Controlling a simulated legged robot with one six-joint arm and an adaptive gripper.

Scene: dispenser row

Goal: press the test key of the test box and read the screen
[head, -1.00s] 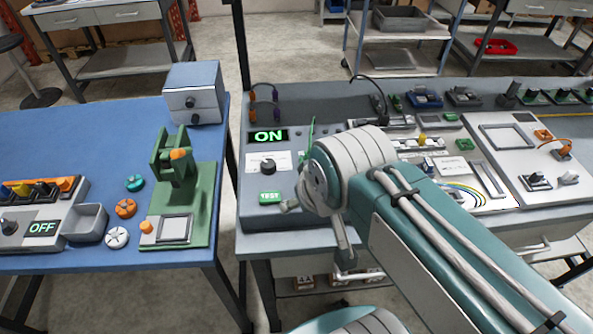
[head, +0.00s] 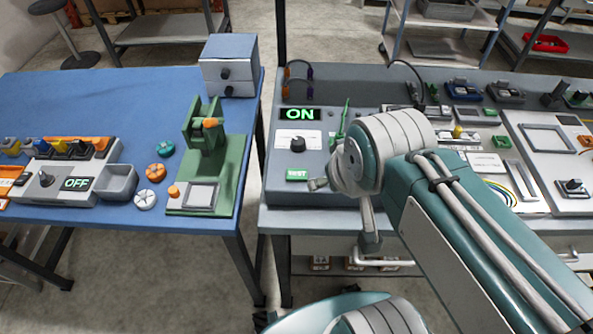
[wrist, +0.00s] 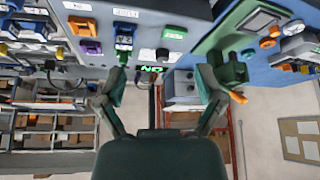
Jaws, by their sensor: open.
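The grey test box (head: 283,190) stands at the left end of the grey bench in the head view. Its screen (head: 300,114) reads ON in green. Below it are a white panel with a black knob (head: 297,145) and the green TEST key (head: 297,174). My wrist is just right of the key and hides the box's right part. In the wrist view my gripper (wrist: 162,75) is open and empty, its two green fingers spread. There the TEST key (wrist: 174,33), knob (wrist: 162,54) and screen (wrist: 152,69) appear upside down between the fingers. I cannot tell the distance to the key.
A blue table (head: 60,105) stands to the left, past a narrow gap. It carries a green stand (head: 215,180), a blue-grey box (head: 231,70) and a unit whose screen (head: 77,184) reads OFF. More panels (head: 540,140) fill the bench to the right.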

